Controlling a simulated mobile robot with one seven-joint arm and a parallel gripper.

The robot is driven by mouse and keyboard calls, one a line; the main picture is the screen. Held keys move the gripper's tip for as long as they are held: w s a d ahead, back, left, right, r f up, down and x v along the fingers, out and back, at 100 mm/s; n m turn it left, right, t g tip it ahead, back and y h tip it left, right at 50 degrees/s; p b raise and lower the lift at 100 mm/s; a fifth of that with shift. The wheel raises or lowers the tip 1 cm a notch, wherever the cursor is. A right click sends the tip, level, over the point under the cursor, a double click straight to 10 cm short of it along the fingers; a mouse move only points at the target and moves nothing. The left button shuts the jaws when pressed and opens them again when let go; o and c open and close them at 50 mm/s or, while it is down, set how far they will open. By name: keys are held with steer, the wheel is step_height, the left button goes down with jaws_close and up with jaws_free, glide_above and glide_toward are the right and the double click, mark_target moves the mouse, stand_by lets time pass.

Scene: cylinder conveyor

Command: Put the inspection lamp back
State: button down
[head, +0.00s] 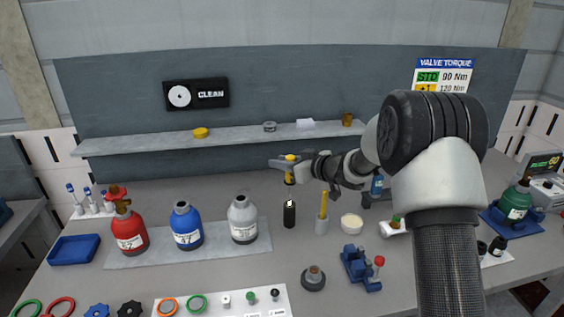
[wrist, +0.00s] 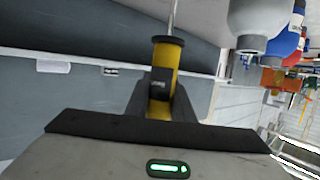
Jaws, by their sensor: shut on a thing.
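My gripper (head: 289,165) is shut on the inspection lamp, a yellow and black tool (head: 290,179), and holds it upright above the bench. In the wrist view the lamp (wrist: 163,57) sits between the dark fingers, with a black collar and a thin metal rod running out beyond it. A black upright cylinder (head: 290,215) with a pale spot at its top stands on the bench below the lamp. The lamp is apart from it. I cannot tell whether the cylinder is a holder.
Red (head: 128,235), blue (head: 186,229) and grey (head: 242,222) bottles stand left of the black cylinder. A shelf (head: 230,136) runs behind.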

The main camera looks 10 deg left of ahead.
step_height(320, 180, down, 8)
steer(key=b, duration=0.4)
stand_by(2.4)
steer(key=shift+r, duration=0.2)
